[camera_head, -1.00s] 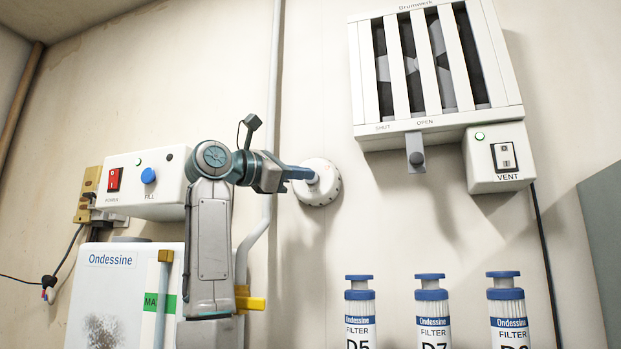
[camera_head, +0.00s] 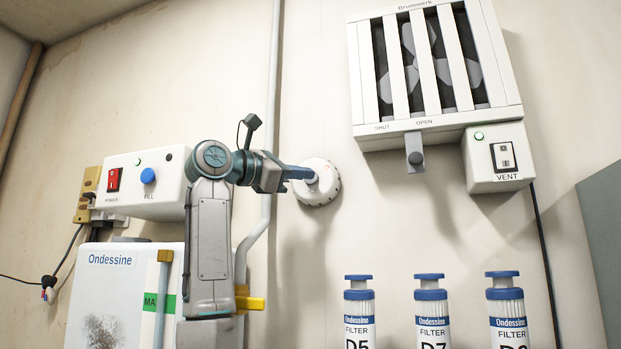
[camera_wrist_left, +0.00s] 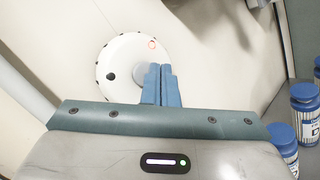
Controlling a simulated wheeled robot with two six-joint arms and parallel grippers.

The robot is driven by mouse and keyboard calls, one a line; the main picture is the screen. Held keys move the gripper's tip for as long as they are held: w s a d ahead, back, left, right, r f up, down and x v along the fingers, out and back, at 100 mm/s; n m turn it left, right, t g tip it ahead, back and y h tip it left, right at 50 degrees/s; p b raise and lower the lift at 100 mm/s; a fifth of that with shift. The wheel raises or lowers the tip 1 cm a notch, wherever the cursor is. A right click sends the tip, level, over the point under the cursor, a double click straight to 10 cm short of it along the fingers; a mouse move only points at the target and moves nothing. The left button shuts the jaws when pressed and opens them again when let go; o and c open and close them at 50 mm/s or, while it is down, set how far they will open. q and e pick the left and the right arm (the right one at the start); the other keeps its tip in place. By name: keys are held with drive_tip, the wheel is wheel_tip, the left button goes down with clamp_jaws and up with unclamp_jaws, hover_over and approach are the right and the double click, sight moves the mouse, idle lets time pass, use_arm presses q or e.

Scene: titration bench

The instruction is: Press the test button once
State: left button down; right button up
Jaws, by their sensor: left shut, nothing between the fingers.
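A round white device (camera_head: 329,191) is fixed to the wall in the middle of the head view, and it also shows in the left wrist view (camera_wrist_left: 128,52). It has a dark dot at one side, a small grey round part near its lower middle and a lit red-orange ring near its upper right. My left gripper (camera_head: 312,174) is shut and empty, its blue fingers together. The fingertips (camera_wrist_left: 160,68) overlap the device's face near the grey part; I cannot tell whether they touch it. My right gripper is not in view.
A fan vent unit (camera_head: 434,70) with a VENT switch box (camera_head: 498,158) hangs at upper right. A box with red and blue controls (camera_head: 146,195) is at left. Several filter bottles (camera_head: 432,312) stand below right. A pipe (camera_head: 273,90) runs down the wall.

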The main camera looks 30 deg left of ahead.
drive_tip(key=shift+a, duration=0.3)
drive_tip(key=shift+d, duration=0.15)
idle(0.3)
use_arm(q)
drive_tip(key=shift+w, duration=0.15)
drive_tip(key=shift+w+a, duration=0.1)
drive_tip(key=shift+w, duration=0.15)
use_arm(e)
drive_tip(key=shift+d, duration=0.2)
use_arm(q)
drive_tip(key=shift+w+a, duration=0.1)
drive_tip(key=shift+w, duration=0.2)
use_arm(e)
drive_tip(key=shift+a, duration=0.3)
use_arm(q)
drive_tip(key=shift+w, duration=0.2)
drive_tip(key=shift+s, duration=0.1)
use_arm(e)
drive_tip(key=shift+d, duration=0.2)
use_arm(q)
drive_tip(key=shift+s+b, duration=0.65)
drive_tip(key=shift+b, duration=0.05)
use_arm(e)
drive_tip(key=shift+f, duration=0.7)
